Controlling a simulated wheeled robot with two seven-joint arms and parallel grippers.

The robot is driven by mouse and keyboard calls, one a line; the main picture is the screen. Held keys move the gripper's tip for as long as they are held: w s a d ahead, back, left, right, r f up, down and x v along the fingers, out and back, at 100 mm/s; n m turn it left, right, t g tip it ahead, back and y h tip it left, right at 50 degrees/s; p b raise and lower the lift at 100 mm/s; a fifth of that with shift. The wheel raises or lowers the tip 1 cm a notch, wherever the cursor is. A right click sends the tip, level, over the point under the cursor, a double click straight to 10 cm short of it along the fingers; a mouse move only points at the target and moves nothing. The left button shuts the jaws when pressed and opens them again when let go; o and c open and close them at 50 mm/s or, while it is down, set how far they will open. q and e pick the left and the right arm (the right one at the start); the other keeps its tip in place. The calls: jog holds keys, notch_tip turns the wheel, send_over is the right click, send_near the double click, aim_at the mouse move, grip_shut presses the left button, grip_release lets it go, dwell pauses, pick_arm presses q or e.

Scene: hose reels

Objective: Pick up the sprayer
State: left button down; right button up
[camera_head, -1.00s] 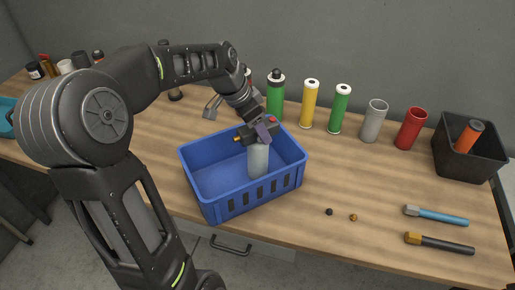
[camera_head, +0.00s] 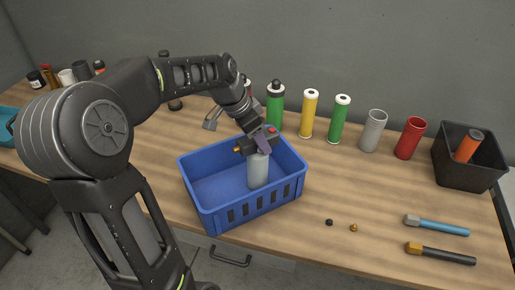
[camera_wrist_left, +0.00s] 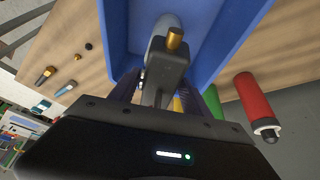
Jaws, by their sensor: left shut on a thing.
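The sprayer (camera_head: 258,170) has a pale grey bottle, a dark head and a brass nozzle. It stands roughly upright inside the blue crate (camera_head: 241,213), toward its right side. My left gripper (camera_head: 262,143) reaches down from above and is shut on the sprayer's head. In the left wrist view the sprayer's dark head and brass nozzle (camera_wrist_left: 175,38) show between the fingers, with the blue crate (camera_wrist_left: 225,35) around it. Whether the bottle's base touches the crate floor is hard to tell. My right gripper is not in view.
Green (camera_head: 275,106) and yellow (camera_head: 309,115) cylinders, a grey cup (camera_head: 374,131) and a red cup (camera_head: 409,139) line the back. A black bin (camera_head: 464,181) stands at right. Two brush-like tools (camera_head: 437,225) and small caps (camera_head: 353,227) lie right of the crate.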

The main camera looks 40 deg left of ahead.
pick_arm(q)
notch_tip(320, 180, up, 10)
jog(key=shift+r+b, duration=0.1)
jog(key=shift+b, duration=0.65)
